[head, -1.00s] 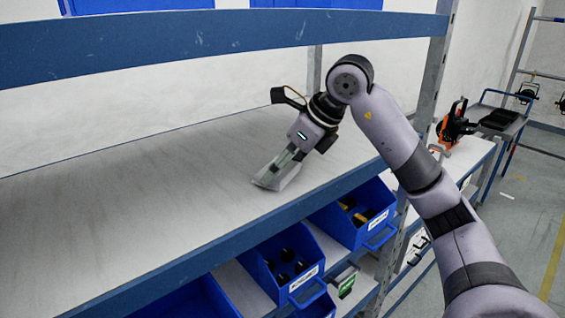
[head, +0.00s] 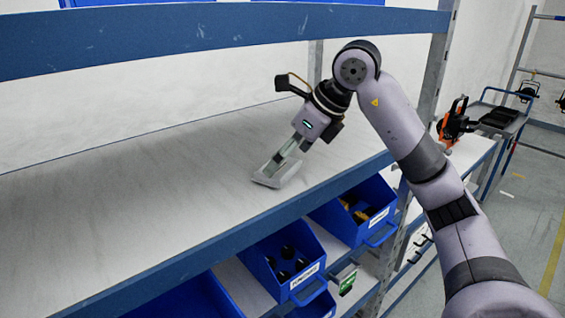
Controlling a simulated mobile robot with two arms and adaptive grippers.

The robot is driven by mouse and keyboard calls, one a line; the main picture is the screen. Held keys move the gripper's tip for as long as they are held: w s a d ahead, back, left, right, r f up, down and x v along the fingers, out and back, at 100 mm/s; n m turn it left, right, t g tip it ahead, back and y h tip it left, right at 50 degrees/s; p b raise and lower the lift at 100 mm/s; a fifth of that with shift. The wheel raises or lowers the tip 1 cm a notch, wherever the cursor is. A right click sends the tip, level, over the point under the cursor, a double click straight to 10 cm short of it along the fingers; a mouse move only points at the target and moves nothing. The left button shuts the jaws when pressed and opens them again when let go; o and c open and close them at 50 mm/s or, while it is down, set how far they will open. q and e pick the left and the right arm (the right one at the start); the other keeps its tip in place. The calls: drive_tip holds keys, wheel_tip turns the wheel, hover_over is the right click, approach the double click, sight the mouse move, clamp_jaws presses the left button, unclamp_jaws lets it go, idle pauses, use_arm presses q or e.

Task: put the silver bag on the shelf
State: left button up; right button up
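The silver bag (head: 279,174) is a small pale grey shape at the middle shelf (head: 130,215), near its front edge. It looks to be resting on the shelf surface. My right gripper (head: 275,167) reaches down to it from the upper right, with its fingertips at the bag. I cannot tell whether the fingers still grip the bag or only stand around it. My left gripper is not in view.
The shelf is bare to the left of the bag. A blue upper beam (head: 220,38) crosses above. Blue bins (head: 285,270) with dark and yellow items sit below the front edge. A metal upright (head: 437,65) stands at right, with an orange-and-black item (head: 452,124) beyond.

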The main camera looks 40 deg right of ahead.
drive_tip(key=b+v, duration=0.1)
drive_tip(key=v, duration=0.5)
drive_tip(key=shift+f, duration=0.1)
idle(0.5)
